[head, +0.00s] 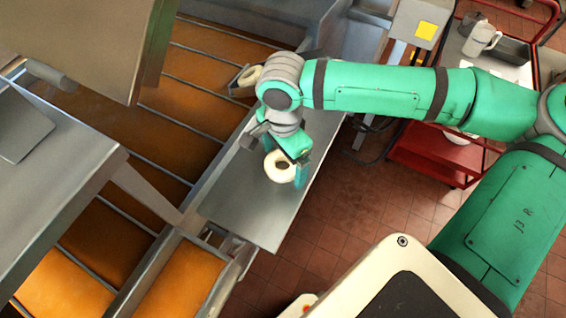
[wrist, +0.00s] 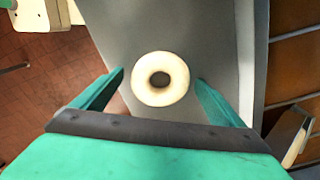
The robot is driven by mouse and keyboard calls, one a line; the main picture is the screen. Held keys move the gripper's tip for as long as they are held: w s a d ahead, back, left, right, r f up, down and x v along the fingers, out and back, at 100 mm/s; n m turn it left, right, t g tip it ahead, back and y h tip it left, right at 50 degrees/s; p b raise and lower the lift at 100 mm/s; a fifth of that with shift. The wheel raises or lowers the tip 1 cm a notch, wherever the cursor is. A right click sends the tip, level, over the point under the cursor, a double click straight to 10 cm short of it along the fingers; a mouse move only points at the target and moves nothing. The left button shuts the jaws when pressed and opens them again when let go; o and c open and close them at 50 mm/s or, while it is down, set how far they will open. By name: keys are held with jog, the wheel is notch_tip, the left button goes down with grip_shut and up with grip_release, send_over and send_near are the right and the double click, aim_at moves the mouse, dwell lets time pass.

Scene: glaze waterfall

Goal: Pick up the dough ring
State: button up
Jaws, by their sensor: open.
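The dough ring (head: 280,167) is a pale, cream-coloured ring with a dark hole. It appears to lie on the grey metal shelf (head: 252,205) beside the orange conveyor. My gripper (head: 286,160) is over it, pointing down, and partly covers it in the head view. In the wrist view the ring (wrist: 160,78) lies between and a little beyond the two green fingertips (wrist: 160,76), with a gap on either side. My gripper is open and empty. How high it is above the ring is hard to tell.
An orange-floored conveyor (head: 165,110) with metal crossbars runs along the left of the shelf. A metal machine (head: 50,180) stands at the left. A red cart (head: 440,150) with a white jug (head: 481,39) stands behind at the right. Bare tiled floor (head: 335,220) lies right of the shelf.

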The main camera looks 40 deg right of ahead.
jog(key=c, duration=1.1)
jog(key=shift+c, duration=0.2)
